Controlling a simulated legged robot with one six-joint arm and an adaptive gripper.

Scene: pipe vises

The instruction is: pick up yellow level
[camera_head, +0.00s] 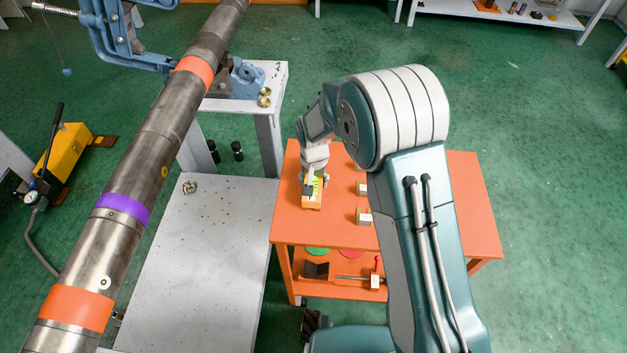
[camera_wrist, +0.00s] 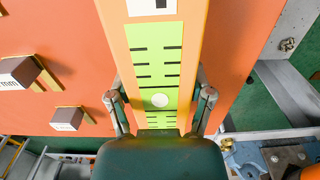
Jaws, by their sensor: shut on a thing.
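The yellow level (camera_head: 312,202) is at the left part of the orange table (camera_head: 458,215) in the head view, under my gripper (camera_head: 314,180).
Two small grey blocks, an upper one (camera_head: 362,188) and a lower one (camera_head: 364,217), are right of the level. A grey metal table (camera_head: 215,240) stands to the left. A long steel pipe (camera_head: 150,155) with coloured bands crosses above it. Green floor (camera_head: 540,120) is open at right.

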